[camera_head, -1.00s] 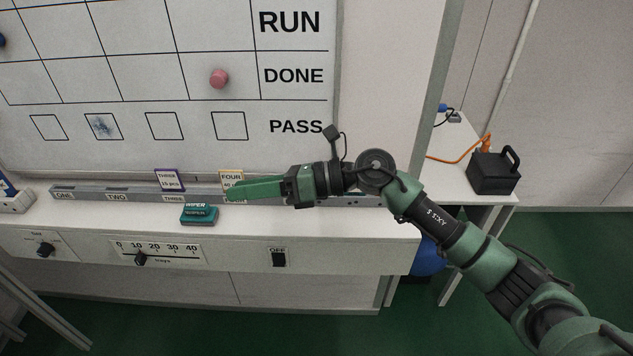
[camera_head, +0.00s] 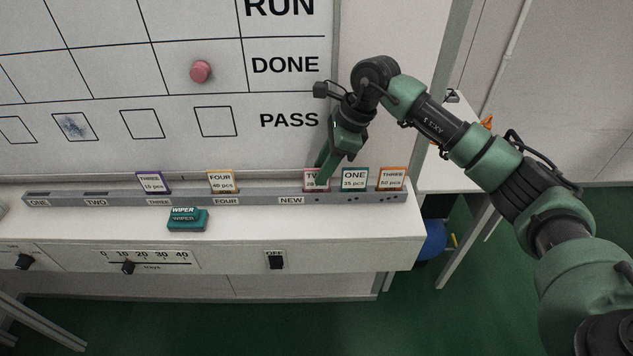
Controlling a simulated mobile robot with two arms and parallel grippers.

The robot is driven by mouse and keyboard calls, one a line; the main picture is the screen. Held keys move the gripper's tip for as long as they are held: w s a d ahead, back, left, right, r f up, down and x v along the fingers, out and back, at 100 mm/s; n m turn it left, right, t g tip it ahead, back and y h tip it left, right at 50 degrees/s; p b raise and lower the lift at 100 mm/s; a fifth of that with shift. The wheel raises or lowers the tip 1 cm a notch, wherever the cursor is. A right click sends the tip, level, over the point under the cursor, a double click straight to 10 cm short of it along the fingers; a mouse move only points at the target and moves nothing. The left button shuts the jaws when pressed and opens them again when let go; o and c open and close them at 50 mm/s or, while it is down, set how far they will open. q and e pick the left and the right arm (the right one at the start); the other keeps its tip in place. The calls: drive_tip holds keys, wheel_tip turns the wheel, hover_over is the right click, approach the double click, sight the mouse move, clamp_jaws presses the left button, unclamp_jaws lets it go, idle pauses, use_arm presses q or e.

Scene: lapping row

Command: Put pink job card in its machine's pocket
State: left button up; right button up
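The pink-edged job card (camera_head: 311,187) stands in the NEW section of the grey card rail (camera_head: 262,198). Its visible print starts with "TW"; the rest is covered by my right gripper. My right gripper (camera_head: 322,175) points down at this card, its fingertips over the card's upper right part. I cannot tell whether the fingers are closed on it. The rail's TWO label (camera_head: 96,202) is at the left, with no card standing above it. My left gripper is not in view.
A ONE card (camera_head: 354,179) and an orange-edged THREE card (camera_head: 393,179) stand right of the pink card. A purple-edged THREE card (camera_head: 152,183) and a FOUR card (camera_head: 221,182) stand further left. A green wiper (camera_head: 187,219) lies on the ledge. The whiteboard (camera_head: 160,80) rises behind.

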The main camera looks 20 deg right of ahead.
drive_tip(key=x, duration=0.3)
drive_tip(key=shift+r, duration=0.1)
drive_tip(key=shift+a+f, duration=0.15)
drive_tip(key=shift+f, duration=0.15)
drive_tip(key=shift+w, duration=0.1)
clamp_jaws()
use_arm(q)
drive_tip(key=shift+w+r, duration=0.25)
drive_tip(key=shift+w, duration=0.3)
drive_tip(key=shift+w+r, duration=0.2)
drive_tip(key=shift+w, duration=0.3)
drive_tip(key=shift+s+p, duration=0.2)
drive_tip(key=shift+p, duration=0.1)
